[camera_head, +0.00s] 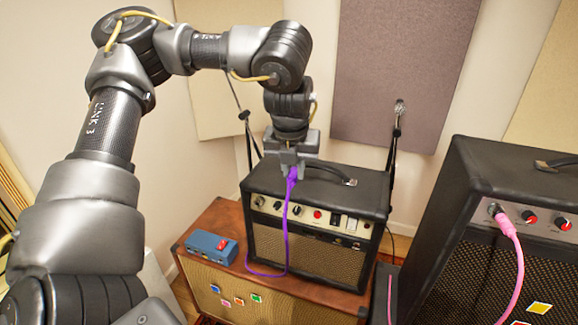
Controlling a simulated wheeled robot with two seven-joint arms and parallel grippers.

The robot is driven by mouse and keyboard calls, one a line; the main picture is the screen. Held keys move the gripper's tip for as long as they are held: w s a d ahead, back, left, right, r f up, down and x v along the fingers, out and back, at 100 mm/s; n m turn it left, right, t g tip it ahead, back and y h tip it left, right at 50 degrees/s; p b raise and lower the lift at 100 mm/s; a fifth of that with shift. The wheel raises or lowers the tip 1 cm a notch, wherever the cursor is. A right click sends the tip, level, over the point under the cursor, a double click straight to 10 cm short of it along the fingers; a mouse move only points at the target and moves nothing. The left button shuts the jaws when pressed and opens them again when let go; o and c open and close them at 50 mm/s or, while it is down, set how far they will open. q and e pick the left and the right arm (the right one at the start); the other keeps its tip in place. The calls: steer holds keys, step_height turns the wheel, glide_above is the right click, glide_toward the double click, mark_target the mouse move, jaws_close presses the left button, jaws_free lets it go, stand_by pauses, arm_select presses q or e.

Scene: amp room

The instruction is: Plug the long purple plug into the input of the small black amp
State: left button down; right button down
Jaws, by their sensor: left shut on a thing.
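The small black amp (318,262) stands on a wooden cabinet, its cream control panel facing me. Several knobs, a red knob and dark switches show along the panel, with a round socket (259,202) near its left end. My left gripper (291,165) is shut on the purple plug (292,175), above the amp's top front edge. The plug points down or toward the panel; its tip is hard to make out. Its purple cable (286,235) hangs in front of the amp and curls onto the cabinet top. My right gripper is not in view.
Microphone stands (393,140) rise behind the small amp.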

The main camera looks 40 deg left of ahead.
arm_select(q)
steer(key=s+d+f+n+g+b, duration=0.1)
steer(key=d+n, duration=0.5)
steer(key=n, duration=0.7)
steer(key=s+d+f+n+g, duration=0.1)
steer(key=d+f+n+g, duration=0.3)
steer(key=n, duration=1)
steer(key=d+f, duration=0.1)
steer(key=d, duration=0.2)
steer(key=shift+s+d+f+g+b, duration=0.15)
steer(key=shift+d+g+b, duration=0.05)
steer(key=shift+g+b, duration=0.15)
steer(key=shift+d, duration=0.1)
